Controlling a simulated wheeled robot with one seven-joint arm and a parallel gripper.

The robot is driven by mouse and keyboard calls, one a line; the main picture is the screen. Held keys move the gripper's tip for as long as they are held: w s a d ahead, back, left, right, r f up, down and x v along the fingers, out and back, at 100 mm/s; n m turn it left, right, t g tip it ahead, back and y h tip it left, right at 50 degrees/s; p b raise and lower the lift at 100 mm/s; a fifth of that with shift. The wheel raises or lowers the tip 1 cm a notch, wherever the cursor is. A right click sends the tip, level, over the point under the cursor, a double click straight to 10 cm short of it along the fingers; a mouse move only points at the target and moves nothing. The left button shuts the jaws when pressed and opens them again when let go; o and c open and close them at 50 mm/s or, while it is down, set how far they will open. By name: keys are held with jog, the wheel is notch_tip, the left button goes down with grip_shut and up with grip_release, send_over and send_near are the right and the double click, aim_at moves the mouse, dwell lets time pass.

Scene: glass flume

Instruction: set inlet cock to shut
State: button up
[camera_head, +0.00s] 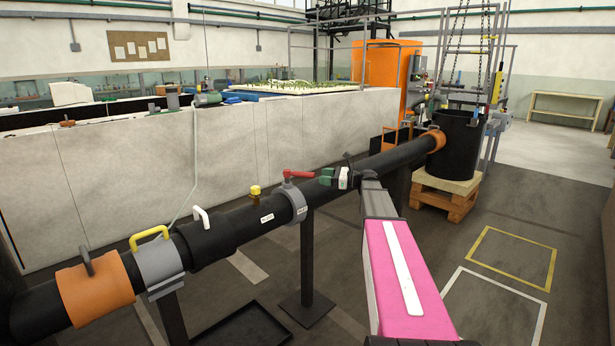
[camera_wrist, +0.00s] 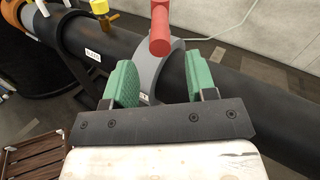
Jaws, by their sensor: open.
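A red lever handle (camera_head: 298,174) sits on top of a grey collar (camera_head: 295,203) on the long black pipe. I cannot read the labels, so I cannot confirm it is the inlet cock. My gripper (camera_head: 336,178) is open just right of the lever's end, with green pads. In the wrist view the red lever (camera_wrist: 160,30) stands beyond and between the open fingertips (camera_wrist: 159,76), apart from both pads. The grey collar (camera_wrist: 152,66) shows behind it.
The black pipe (camera_head: 237,224) also carries a small brass-yellow fitting (camera_head: 254,191), a white handle (camera_head: 201,218), a yellow handle (camera_head: 149,236) and an orange collar (camera_head: 95,291). A thin post (camera_head: 307,255) stands under the pipe. A black tub (camera_head: 455,145) stands on a pallet at right.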

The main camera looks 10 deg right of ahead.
aim_at(307, 175)
jog(key=x, duration=0.7)
jog(key=shift+w+a, duration=0.15)
jog(key=shift+a, duration=0.25)
grip_shut()
